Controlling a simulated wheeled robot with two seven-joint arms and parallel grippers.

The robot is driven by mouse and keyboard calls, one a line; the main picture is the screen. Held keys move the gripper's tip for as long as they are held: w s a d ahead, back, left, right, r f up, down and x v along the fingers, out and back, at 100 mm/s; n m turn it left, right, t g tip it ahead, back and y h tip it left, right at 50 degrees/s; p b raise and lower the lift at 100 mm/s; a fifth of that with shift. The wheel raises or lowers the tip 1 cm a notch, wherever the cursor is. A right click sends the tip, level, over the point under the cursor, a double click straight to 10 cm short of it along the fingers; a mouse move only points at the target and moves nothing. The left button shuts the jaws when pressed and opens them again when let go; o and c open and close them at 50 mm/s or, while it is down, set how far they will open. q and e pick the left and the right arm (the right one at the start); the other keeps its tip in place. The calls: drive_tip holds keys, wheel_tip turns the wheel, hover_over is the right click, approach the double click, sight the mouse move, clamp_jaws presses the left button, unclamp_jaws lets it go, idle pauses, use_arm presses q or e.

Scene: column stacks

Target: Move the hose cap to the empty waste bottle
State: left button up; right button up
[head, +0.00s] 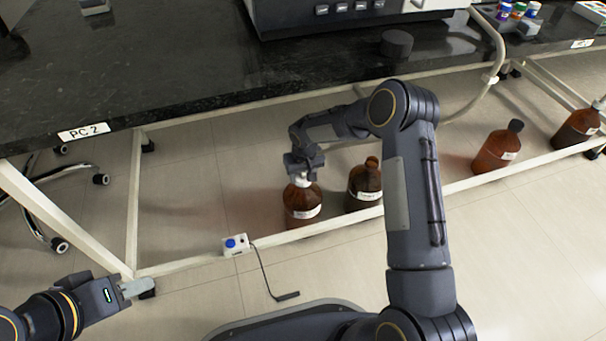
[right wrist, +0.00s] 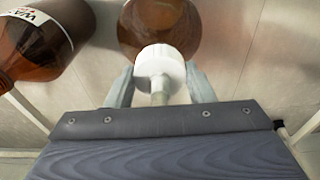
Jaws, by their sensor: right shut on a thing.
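The white hose cap (right wrist: 160,67), with a short stub, sits between the two fingers of my right gripper (right wrist: 159,85), which is shut on it. In the head view my right gripper (head: 302,174) is over the mouth of a brown bottle (head: 303,204), with a bit of the white cap (head: 301,183) showing. That bottle (right wrist: 158,25) lies behind the cap in the wrist view; I cannot tell whether the cap is seated or just above. A second brown bottle (head: 364,184), with no white cap, stands to its right. My left gripper (head: 135,288) is at lower left, its finger gap unclear.
The labelled bottle (right wrist: 42,38) is close on the left in the wrist view. A black-capped bottle (head: 497,150) and another brown bottle (head: 579,126) stand farther right. A white table frame bar (head: 190,262) runs in front. The black bench top (head: 180,70) overhangs behind.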

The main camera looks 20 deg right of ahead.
drive_tip(key=o, duration=1)
drive_tip(key=shift+o, duration=0.2)
drive_tip(key=shift+r, duration=0.1)
